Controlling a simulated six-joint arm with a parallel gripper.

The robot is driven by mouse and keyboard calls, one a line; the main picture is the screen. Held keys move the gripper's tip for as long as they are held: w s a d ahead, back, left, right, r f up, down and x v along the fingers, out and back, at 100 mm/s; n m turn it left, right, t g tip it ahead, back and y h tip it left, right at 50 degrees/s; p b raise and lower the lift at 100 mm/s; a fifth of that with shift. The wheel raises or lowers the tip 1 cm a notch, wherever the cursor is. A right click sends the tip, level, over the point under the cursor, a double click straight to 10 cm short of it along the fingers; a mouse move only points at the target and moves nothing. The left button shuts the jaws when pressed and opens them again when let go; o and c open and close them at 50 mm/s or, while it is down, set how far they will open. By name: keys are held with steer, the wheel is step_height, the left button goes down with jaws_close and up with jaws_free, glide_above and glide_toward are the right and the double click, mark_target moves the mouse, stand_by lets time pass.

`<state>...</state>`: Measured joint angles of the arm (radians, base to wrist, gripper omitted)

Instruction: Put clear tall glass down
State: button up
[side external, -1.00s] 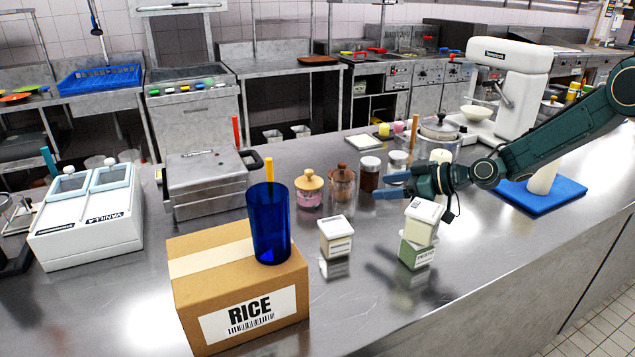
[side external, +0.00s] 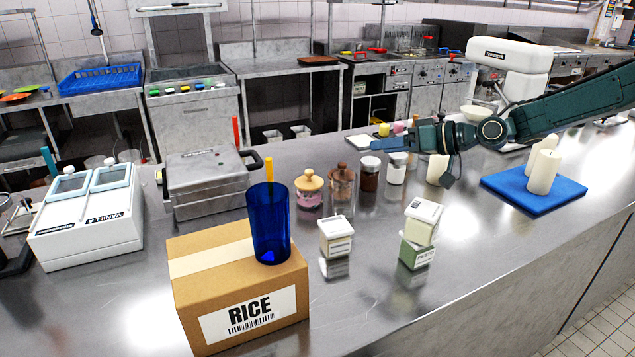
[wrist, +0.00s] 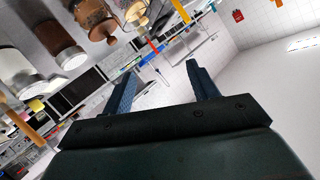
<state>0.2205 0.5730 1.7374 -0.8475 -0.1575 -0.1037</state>
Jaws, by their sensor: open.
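A blue tumbler (side external: 268,225) stands on a rice box (side external: 205,245). Two stacked containers (side external: 419,238) and a single white tub (side external: 336,237) sit at the front. A pink jar (side external: 310,192), brown jar (side external: 369,175) and candles on a blue mat (side external: 510,192) flank the work area.

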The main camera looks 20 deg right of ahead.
steer(key=m, duration=0.4)
steer(key=m+t+y, duration=0.2)
steer(key=m+t, duration=0.1)
steer(key=m, duration=2.4)
glide_toward(338, 191)
steer(key=w, duration=0.1)
steer(key=w+f, duration=0.1)
steer(key=w, duration=0.3)
steer(key=shift+d+f, duration=0.1)
steer(key=shift+f, duration=0.3)
steer(key=shift+x, duration=1.1)
steer(key=shift+x, duration=2.55)
